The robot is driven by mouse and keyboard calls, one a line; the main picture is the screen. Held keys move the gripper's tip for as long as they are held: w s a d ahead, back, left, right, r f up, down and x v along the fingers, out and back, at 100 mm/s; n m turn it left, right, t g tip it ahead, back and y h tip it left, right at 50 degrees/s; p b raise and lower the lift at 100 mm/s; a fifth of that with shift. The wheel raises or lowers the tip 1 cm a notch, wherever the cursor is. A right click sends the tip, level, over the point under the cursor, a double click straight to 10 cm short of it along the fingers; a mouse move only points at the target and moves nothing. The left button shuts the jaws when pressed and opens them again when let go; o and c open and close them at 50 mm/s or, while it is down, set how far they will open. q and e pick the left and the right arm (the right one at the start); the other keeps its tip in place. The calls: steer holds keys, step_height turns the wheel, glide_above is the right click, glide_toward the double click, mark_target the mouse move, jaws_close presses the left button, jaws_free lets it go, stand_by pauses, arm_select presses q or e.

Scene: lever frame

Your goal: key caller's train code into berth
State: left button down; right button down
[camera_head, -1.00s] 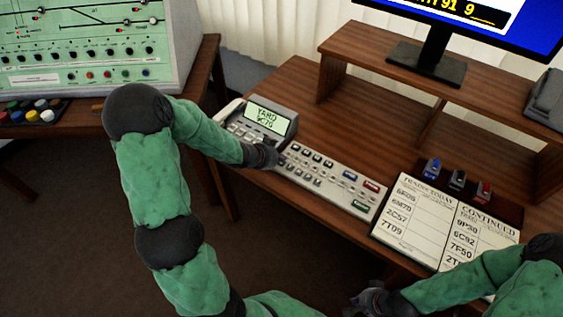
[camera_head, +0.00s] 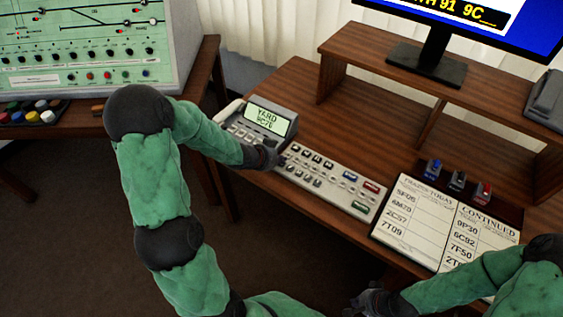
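The telephone (camera_head: 265,122) on the desk has a lit green display (camera_head: 268,119) reading "YARD" over a code like "9C70"; its last digit is unclear. The keyboard (camera_head: 330,180) has rows of dark and pale keys plus blue, red and green keys at its right. The monitor (camera_head: 475,15) shows "91 9C__" in yellow, cut by the top edge. My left gripper (camera_head: 272,158) is at the keyboard's left end, just below the phone, its tips over the leftmost keys; finger opening and contact are unclear. My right gripper (camera_head: 368,300) is low at the desk's front, away from the keys.
A card headed "TRAINS TODAY" (camera_head: 420,215) and "CONTINUED" lies right of the keyboard, with blue, black and red stamp-like items (camera_head: 457,180) behind it. A raised shelf (camera_head: 400,90) bears the monitor. A green signal panel (camera_head: 85,50) stands on another table at left.

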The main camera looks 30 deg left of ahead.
arm_select(q)
steer(key=shift+r+p, duration=0.5)
steer(key=shift+r, duration=0.15)
arm_select(e)
steer(key=shift+r, duration=0.65)
arm_select(q)
steer(key=v, duration=1.2)
steer(key=shift+f, duration=0.1)
stand_by(0.9)
